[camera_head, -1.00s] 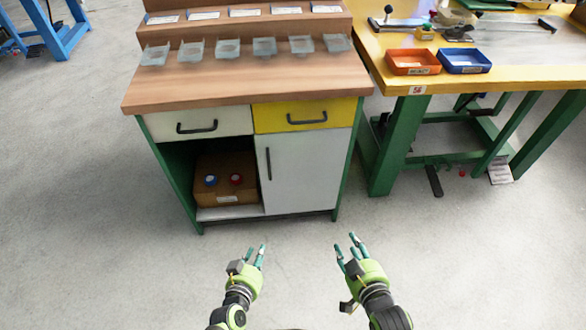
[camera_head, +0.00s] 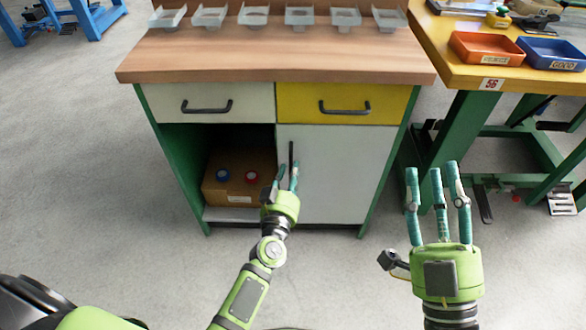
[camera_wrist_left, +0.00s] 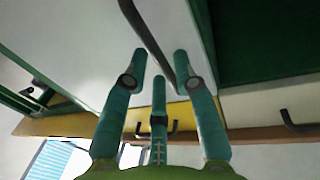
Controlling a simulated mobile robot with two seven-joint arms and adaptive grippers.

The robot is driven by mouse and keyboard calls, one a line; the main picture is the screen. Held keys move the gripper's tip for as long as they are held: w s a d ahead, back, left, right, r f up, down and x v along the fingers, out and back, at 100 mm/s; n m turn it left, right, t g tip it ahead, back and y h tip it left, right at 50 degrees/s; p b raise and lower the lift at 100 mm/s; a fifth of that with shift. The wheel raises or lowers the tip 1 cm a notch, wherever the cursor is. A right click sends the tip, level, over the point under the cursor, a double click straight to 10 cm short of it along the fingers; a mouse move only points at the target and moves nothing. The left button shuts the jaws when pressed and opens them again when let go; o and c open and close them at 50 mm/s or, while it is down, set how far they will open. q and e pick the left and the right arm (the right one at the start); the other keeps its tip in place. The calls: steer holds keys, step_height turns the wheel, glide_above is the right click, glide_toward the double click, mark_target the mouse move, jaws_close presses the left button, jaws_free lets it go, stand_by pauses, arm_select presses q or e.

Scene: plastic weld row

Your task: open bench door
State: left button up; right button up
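The bench door (camera_head: 340,175) is a white panel under the yellow drawer, and it looks closed. Its dark upright handle (camera_head: 291,152) is near the door's left edge, partly hidden by my left gripper (camera_head: 287,172). That gripper is open, with its fingers at the lower part of the handle. In the left wrist view the handle (camera_wrist_left: 147,38) passes between the outer fingertips of the left gripper (camera_wrist_left: 160,72); I cannot tell whether they touch. My right gripper (camera_head: 437,182) is open and empty, to the right and in front of the bench.
Left of the door, an open compartment holds a brown box (camera_head: 235,190) with a blue and a red round item. Above are a white drawer (camera_head: 240,105) and a yellow drawer (camera_head: 380,105). A yellow table (camera_head: 455,75) stands to the right. The floor in front is clear.

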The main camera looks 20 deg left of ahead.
arm_select(q)
steer(key=shift+w+a, duration=0.1)
steer(key=shift+w, duration=1.1)
arm_select(e)
steer(key=shift+s+a+r+n+t+y, duration=0.1)
steer(key=shift+s+r+n+t+y, duration=0.15)
steer(key=shift+s+r+t+y, duration=0.35)
steer(key=shift+s+a+r+n+t+y, duration=0.1)
steer(key=shift+s+r+n+t+y, duration=0.25)
steer(key=shift+s+r, duration=0.45)
steer(key=shift+w+r, duration=0.1)
arm_select(q)
jaws_close()
steer(key=shift+s, duration=0.1)
arm_select(e)
steer(key=shift+w, duration=0.1)
